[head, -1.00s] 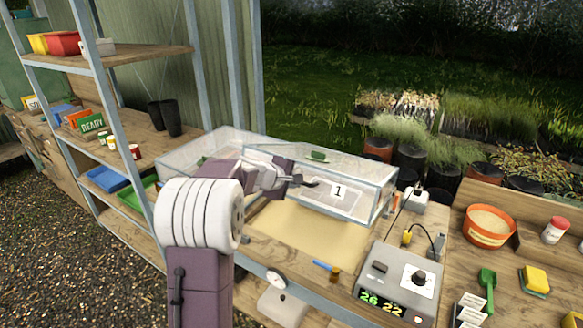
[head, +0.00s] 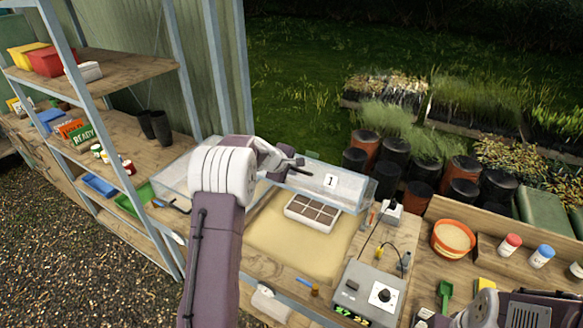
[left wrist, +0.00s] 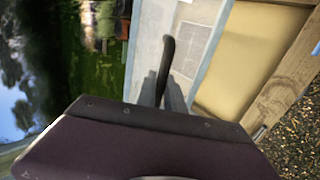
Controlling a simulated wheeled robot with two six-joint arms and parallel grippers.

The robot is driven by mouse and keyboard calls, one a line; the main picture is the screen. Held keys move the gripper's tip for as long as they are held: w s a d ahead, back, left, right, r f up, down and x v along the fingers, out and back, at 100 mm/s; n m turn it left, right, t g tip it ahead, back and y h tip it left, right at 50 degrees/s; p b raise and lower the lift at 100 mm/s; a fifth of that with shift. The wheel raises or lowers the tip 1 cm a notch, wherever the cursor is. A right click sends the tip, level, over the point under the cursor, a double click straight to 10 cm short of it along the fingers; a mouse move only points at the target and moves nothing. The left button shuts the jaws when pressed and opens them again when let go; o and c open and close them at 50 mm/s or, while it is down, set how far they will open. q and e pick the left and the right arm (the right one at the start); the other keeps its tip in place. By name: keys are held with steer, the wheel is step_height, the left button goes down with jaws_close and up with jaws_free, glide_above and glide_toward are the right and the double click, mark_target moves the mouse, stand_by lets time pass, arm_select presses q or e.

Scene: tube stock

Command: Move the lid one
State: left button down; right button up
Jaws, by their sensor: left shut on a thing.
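The clear lid marked 1 (head: 345,192) is a box-shaped cover with a "1" label. In the head view it is behind the brown-celled seed tray (head: 312,213), which stands uncovered on the sandy mat. My left gripper (head: 297,168) reaches to the lid's top from the left. In the left wrist view the fingers (left wrist: 168,92) are shut on a dark handle (left wrist: 166,58) above the lid's clear panel (left wrist: 145,45). Whether the lid's lower edge touches anything is unclear. My right gripper is out of view; only part of my right arm shows at bottom right.
Another clear cover (head: 172,178) is on the left, partly behind my arm. A control box (head: 368,292) with a cable is at the front right. An orange pot (head: 453,238) and jars stand farther right. The sandy mat (head: 290,255) has bare room in front of the tray.

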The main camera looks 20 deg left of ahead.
arm_select(q)
steer(key=shift+w+r, duration=0.2)
steer(key=shift+w, duration=0.05)
steer(key=c, duration=1.5)
jaws_free()
steer(key=shift+o, duration=0.2)
steer(key=b+v, duration=0.2)
steer(key=v, duration=0.7)
